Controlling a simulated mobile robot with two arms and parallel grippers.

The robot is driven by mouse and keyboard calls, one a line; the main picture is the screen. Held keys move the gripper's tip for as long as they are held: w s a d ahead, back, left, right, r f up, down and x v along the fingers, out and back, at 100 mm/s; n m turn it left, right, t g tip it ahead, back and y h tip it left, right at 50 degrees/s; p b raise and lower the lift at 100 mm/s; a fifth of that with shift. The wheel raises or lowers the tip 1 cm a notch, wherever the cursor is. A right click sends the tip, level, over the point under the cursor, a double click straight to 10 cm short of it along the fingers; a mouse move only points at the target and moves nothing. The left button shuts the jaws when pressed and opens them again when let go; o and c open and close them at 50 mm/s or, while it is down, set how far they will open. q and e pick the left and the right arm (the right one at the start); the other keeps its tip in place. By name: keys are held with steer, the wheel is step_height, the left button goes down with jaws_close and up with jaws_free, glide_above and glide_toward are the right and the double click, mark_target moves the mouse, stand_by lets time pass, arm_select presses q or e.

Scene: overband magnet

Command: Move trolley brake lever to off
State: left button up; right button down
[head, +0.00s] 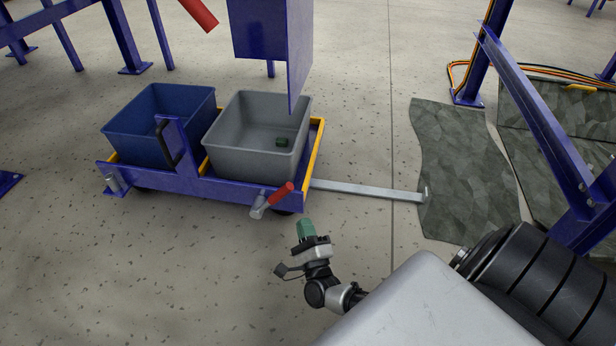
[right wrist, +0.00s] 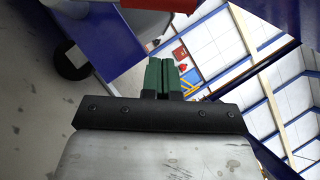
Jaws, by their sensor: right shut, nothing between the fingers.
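The trolley (head: 190,185) is a blue and yellow cart with two bins on it. Its brake lever (head: 279,197) has a red grip and a grey foot at the trolley's front right corner, and the grip slants up to the right. My right gripper (head: 305,230) has green fingers, shut and empty, just below and right of the lever, apart from it. In the right wrist view the shut fingers (right wrist: 162,75) point up towards a red part at the top edge, likely the lever grip (right wrist: 158,4). My left gripper is not in view.
A blue bin (head: 160,105) and a grey bin (head: 255,165) with a small green block inside stand on the trolley. A grey drawbar (head: 370,190) reaches right along the floor. Grey mats (head: 460,170) and blue steel posts stand to the right. The floor in front is clear.

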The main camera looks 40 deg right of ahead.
mark_target(272, 201)
steer(key=w+r+b, duration=0.1)
steer(key=w+r, duration=0.2)
steer(key=w, duration=0.2)
steer(key=shift+w+a+r+b, duration=0.15)
steer(key=shift+w+r+b, duration=0.05)
steer(key=shift+w+b, duration=0.2)
